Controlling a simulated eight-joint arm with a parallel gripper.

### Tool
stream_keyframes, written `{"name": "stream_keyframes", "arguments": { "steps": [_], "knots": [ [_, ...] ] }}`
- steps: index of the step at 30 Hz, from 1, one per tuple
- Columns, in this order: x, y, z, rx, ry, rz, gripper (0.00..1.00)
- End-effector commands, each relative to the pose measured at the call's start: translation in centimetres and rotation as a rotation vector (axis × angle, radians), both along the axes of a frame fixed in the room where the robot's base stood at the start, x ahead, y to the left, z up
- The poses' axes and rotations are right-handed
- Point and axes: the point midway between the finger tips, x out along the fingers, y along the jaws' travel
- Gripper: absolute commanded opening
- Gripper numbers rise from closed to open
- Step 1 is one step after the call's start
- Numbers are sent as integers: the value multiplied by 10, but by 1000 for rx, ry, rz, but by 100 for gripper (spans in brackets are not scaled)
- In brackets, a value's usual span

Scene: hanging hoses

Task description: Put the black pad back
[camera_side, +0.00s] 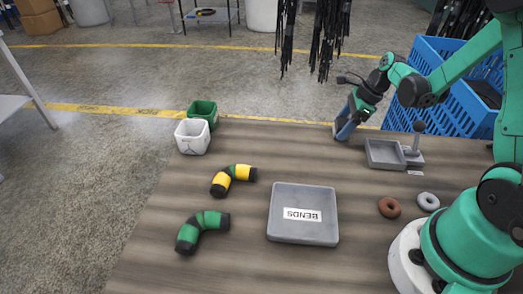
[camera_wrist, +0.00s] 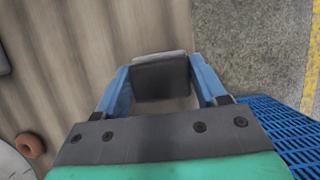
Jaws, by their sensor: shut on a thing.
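My gripper (camera_side: 345,130) is at the far edge of the table in the side view, pointing down. In the wrist view its two blue fingers (camera_wrist: 161,84) are shut on a dark block with a lighter grey edge, which I take as the black pad (camera_wrist: 161,77). In the side view the pad is largely hidden by the fingers. I cannot tell whether it touches the table. A shallow grey tray (camera_side: 385,154) stands empty to the right of my gripper, with a round-knobbed handle (camera_side: 418,129) on a grey base beside it.
A grey tray labelled BENDS (camera_side: 303,232) lies mid-table. White (camera_side: 192,137) and green (camera_side: 203,110) bins stand at back left. Brown (camera_side: 389,207) and grey (camera_side: 428,201) rings lie right. A blue crate (camera_side: 455,113) is behind.

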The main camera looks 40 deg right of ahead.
Motion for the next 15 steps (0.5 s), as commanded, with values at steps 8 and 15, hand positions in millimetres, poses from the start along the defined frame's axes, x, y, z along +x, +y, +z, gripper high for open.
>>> {"name": "stream_keyframes", "arguments": {
  "steps": [8, 15],
  "knots": [
    [0, 0, -2, 0, 0, 0, 96],
    [0, 0, -2, 0, 0, 0, 96]
  ]
}}
